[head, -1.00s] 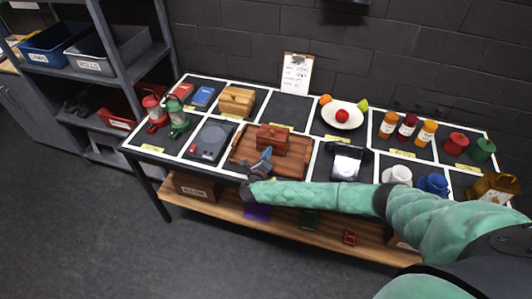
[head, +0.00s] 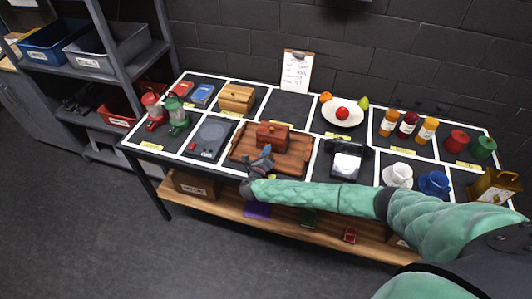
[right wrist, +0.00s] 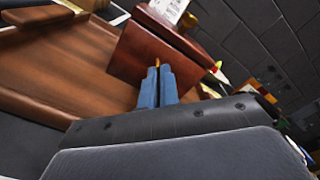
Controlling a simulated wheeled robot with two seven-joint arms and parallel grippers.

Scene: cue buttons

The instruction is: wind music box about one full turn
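The music box appears to be the dark red-brown wooden box (head: 273,136) on a wooden tray (head: 298,160) at the middle front of the table. It also fills the upper middle of the right wrist view (right wrist: 150,50). My right gripper (head: 263,158) is in front of the box's near side. In the right wrist view its two blue fingers (right wrist: 157,75) are close together at the box's face, with a small orange-yellow piece (right wrist: 157,62), seemingly the winding key, showing between the tips. The fingers hide most of this piece. My left gripper is not in view.
A black device (head: 347,160) stands right of the tray and a dark flat player (head: 209,138) left of it. Lanterns (head: 177,116), a lighter wooden box (head: 237,99), a fruit plate (head: 342,113) and cups (head: 397,174) stand around. My right forearm crosses the table's front edge.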

